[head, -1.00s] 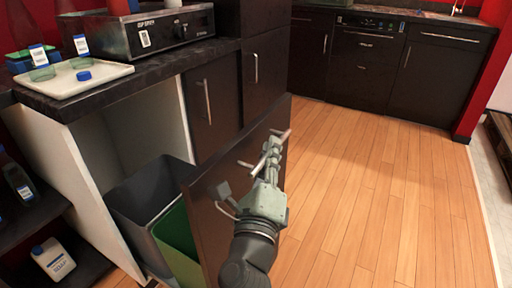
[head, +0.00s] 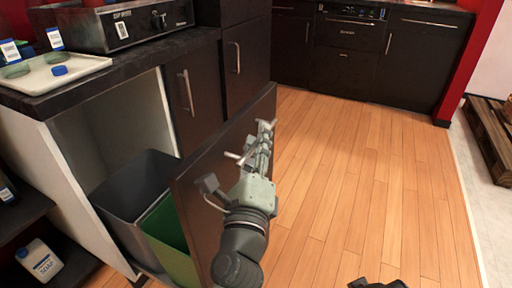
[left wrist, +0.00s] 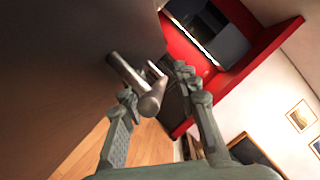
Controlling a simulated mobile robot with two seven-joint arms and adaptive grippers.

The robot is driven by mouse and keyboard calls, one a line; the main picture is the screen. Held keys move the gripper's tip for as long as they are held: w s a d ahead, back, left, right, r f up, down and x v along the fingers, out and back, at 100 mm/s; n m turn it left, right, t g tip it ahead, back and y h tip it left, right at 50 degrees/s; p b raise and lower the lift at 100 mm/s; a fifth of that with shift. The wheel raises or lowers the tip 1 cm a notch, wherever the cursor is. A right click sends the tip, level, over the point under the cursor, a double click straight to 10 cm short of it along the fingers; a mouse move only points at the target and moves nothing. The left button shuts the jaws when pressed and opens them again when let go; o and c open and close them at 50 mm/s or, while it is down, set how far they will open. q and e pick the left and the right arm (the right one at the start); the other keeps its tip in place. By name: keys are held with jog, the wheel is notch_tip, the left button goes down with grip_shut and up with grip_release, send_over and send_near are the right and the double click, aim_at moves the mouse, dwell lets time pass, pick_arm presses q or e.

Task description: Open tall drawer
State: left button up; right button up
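The tall drawer (head: 195,190) is a dark front panel pulled well out of the counter cabinet. A grey bin (head: 130,190) and a green bin (head: 168,235) stand behind its front. Its metal bar handle (left wrist: 140,85) shows in the left wrist view; in the head view, my gripper hides part of it. My left gripper (head: 264,135) is at the handle on the panel's outer face. In the left wrist view, its fingers (left wrist: 155,85) are spread apart with the handle bar between them; I cannot tell whether they touch it. My right gripper is not clearly seen.
The counter (head: 130,72) carries a white tray (head: 50,72) and a black device (head: 125,25). A white bottle (head: 40,260) stands on the low shelf at left. Wooden floor (head: 370,170) is free right of the drawer. A pallet (head: 490,130) lies far right.

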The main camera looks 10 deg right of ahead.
pick_arm(q)
jog(key=v, duration=1.2)
